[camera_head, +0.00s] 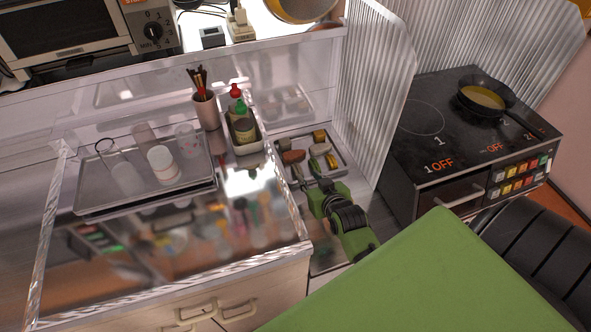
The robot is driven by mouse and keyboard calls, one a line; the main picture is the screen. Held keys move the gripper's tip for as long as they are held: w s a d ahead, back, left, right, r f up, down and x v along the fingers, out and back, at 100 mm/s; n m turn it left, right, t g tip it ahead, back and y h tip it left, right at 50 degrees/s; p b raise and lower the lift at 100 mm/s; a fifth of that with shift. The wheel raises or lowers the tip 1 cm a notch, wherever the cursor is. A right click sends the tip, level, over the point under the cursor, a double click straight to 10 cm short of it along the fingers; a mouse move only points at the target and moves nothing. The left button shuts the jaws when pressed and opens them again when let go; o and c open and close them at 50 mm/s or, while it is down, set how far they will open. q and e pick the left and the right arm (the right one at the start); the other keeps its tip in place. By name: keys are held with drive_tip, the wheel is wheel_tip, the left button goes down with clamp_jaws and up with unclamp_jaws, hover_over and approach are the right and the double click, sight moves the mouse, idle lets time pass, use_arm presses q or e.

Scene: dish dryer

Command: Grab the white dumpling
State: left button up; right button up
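My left gripper is not in view.
A clear-walled case (175,290) stands to the left, with a metal tray (100,205) holding glasses and a white cup.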

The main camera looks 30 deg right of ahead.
sight(298, 168)
drive_tip(key=x, duration=0.4)
drive_tip(key=shift+w+f, duration=0.2)
drive_tip(key=shift+w, duration=0.1)
drive_tip(key=shift+w+d+f+b, duration=0.15)
drive_tip(key=shift+w+f+b, duration=0.2)
drive_tip(key=shift+w, duration=0.25)
drive_tip(key=x, duration=0.3)
drive_tip(key=shift+w+f, duration=0.2)
drive_tip(key=shift+f, duration=0.05)
drive_tip(key=shift+w+f, duration=0.25)
drive_tip(key=shift+w, duration=0.15)
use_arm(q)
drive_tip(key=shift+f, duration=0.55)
use_arm(e)
drive_tip(key=c, duration=0.6)
